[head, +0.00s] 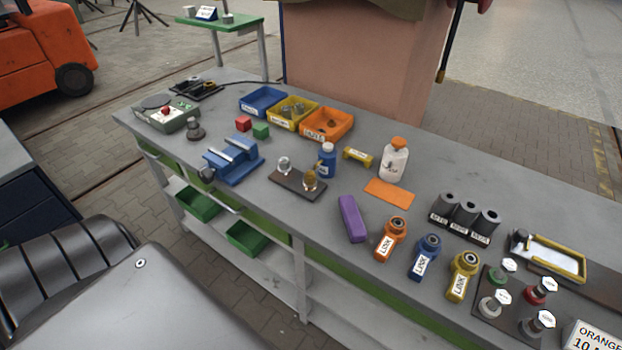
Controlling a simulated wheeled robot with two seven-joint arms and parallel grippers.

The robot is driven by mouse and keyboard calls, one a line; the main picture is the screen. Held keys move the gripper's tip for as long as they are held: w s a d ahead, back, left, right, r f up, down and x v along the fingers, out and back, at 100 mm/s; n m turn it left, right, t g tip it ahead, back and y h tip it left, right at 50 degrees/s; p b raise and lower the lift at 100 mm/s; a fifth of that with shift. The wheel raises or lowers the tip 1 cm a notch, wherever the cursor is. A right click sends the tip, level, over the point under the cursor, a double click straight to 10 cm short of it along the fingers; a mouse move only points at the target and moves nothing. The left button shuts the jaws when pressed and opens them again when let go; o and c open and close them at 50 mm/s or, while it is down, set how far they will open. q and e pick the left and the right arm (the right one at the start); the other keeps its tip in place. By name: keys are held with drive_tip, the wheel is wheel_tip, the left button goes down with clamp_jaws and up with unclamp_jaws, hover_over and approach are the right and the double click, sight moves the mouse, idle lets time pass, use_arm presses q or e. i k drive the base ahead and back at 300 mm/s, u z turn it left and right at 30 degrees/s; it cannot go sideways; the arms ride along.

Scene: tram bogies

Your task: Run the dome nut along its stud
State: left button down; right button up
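A dark brown plate (285,183) lies near the front edge of the grey workbench, right of the blue vise. Two small upright fittings stand on it. One is a silvery rounded piece (284,164) at the back left. The other is a brass-coloured piece (310,180) at the front right, which looks like the dome nut. Any stud threads are too small to make out, and I cannot tell how far along a stud either piece sits. Neither of my grippers is in view.
A blue bottle (326,160) stands close behind the plate. The blue vise (233,160) is to its left, and a purple block (352,218) is to its right. Blue, yellow and orange bins (327,124) stand behind. Link parts (391,239) line the front edge further right.

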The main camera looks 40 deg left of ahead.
sight(310, 178)
drive_tip(key=k, duration=0.5)
drive_tip(key=u, duration=0.5)
drive_tip(key=i, duration=1.15)
drive_tip(key=u, duration=0.25)
